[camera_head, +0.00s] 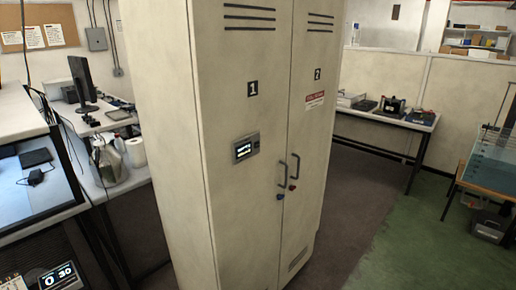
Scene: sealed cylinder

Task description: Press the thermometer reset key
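Nothing in view can be surely told as the thermometer or its reset key. A small dark display (61,277) with lit figures that look like "0 30" shows at the bottom left corner, partly cut off by the frame. A pale piece with small marks (13,283) lies beside it, also cut off. A grey panel with a small lit screen (246,147) is mounted on the door marked 1 of a tall cream cabinet; its text is too small to read. Neither gripper is in view.
The cream cabinet (225,215) fills the middle, its two handled doors shut. A desk with a black monitor (82,84) stands left, with bottles and a paper roll (136,152).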

